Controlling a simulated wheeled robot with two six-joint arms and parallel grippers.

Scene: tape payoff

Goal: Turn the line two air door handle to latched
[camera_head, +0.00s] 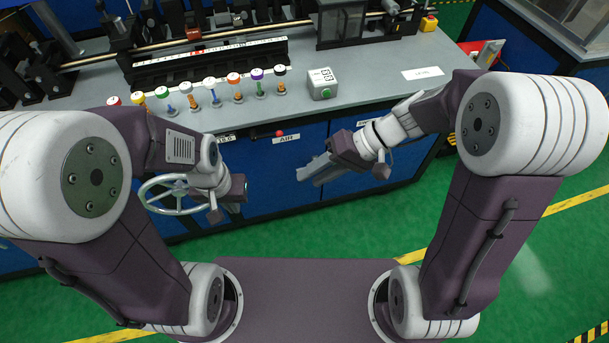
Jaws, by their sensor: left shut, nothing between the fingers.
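A small red handle or knob (280,133) sits on the front edge of the bench, just above a white label reading AIR (286,139). It is too small to tell which way it is turned, and I cannot read a line number. My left gripper (237,190) is below and left of it, in front of the blue cabinet, apart from it. Its fingers are mostly hidden, and it is shut and empty. My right gripper (311,170) is below and right of the red part, apart from it. Its grey fingers point left, and their gap is unclear.
A grey handwheel (173,208) stands beside my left wrist. A row of several coloured knobs (210,88) and a box with a green button (323,84) are on the bench top. Blue cabinet fronts (263,185) stand below. Green floor (330,230) is clear before them.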

